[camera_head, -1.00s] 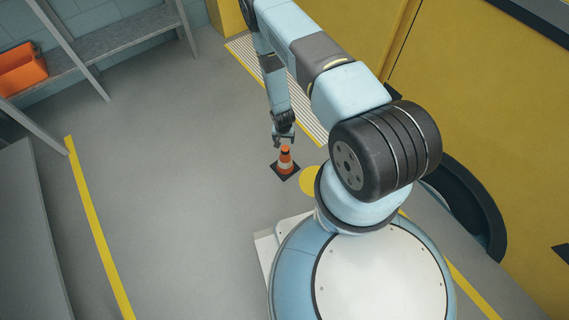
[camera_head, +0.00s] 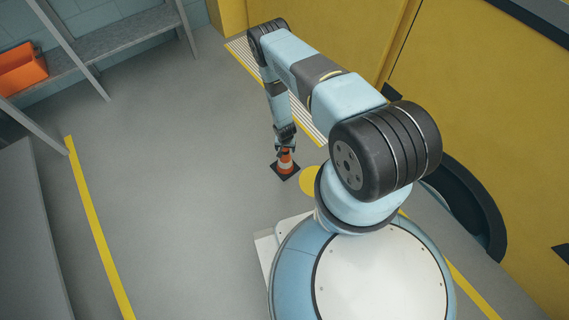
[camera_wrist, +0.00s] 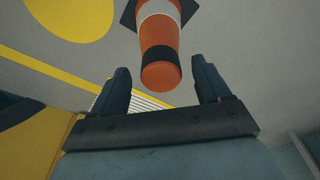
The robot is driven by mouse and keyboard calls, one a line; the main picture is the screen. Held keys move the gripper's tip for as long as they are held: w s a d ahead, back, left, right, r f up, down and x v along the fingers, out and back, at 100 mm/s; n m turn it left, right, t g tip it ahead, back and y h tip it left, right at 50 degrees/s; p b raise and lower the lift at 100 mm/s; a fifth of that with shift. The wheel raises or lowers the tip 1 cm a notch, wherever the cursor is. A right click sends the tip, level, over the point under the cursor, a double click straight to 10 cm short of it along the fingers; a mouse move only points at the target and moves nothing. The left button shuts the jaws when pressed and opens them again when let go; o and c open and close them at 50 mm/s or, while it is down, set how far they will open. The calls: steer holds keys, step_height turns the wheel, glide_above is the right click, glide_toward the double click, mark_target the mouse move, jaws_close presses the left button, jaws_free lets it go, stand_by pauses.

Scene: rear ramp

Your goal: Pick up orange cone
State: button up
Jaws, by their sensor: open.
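The orange cone (camera_head: 286,163) stands upright on the grey floor on its black square base. It has white and black bands. My gripper (camera_head: 285,148) is just above it, pointing down, with the fingers at the cone's top in the head view. In the wrist view the cone (camera_wrist: 159,50) reaches its rounded orange tip toward my gripper (camera_wrist: 163,88). The two dark fingers are apart, one on each side of the tip, with a gap on both sides. Nothing is held. Part of the cone's base is cut off by the wrist view's top edge.
A yellow disc (camera_head: 311,180) is on the floor right of the cone. A striped ramp strip (camera_head: 308,126) and a yellow wall (camera_head: 470,110) lie behind and right. An orange bin (camera_head: 20,70) sits on a shelf at upper left. The floor left of the cone is clear.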

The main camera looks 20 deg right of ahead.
steer(key=shift+w+f, duration=0.15)
steer(key=shift+f, duration=0.8)
steer(key=shift+c, duration=0.3)
jaws_close()
